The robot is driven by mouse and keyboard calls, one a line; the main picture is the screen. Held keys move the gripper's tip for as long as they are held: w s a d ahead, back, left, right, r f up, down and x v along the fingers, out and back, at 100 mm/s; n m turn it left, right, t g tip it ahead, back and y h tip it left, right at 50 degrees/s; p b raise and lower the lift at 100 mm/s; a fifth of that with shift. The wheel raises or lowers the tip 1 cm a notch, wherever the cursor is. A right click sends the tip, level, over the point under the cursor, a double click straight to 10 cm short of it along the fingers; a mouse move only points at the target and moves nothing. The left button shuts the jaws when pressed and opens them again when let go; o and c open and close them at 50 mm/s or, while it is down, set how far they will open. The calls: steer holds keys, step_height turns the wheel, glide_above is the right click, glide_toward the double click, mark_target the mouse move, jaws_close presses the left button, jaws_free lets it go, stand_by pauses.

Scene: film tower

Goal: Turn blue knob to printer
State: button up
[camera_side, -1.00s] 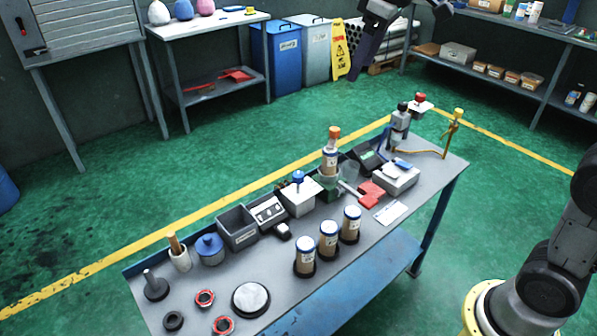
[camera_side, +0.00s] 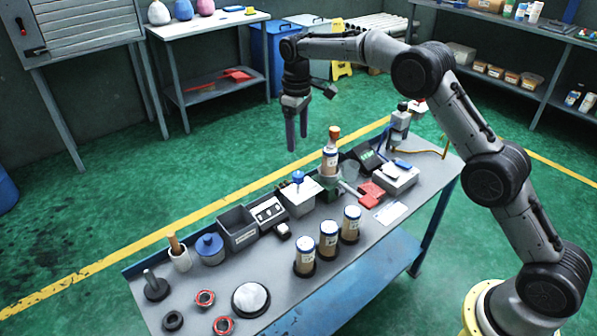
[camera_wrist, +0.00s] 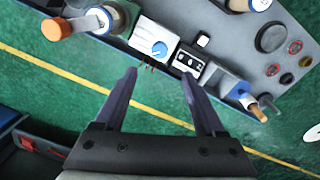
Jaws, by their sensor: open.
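The blue knob (camera_side: 298,176) sits on top of a white box (camera_side: 302,198) in the middle of the workbench. In the wrist view the knob (camera_wrist: 159,49) shows from above on the white box (camera_wrist: 150,38), with a pale pointer mark. Printed labels around it are too small to read. My gripper (camera_side: 297,143) hangs above and behind the box in the side view, fingers pointing down, apart from the knob. In the wrist view its two fingers (camera_wrist: 158,76) are spread and empty, with the knob beyond their tips.
A bottle with an orange-brown top (camera_side: 331,160) stands close right of the white box. A grey bin (camera_side: 237,228) and a panel with white markings (camera_side: 268,212) stand to its left. Several capped jars (camera_side: 328,240) stand in front.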

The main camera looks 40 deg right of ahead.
mark_target(298, 174)
steer(key=f, duration=1.2)
steer(key=shift+d+f, duration=0.1)
steer(key=shift+d, duration=0.1)
jaws_close()
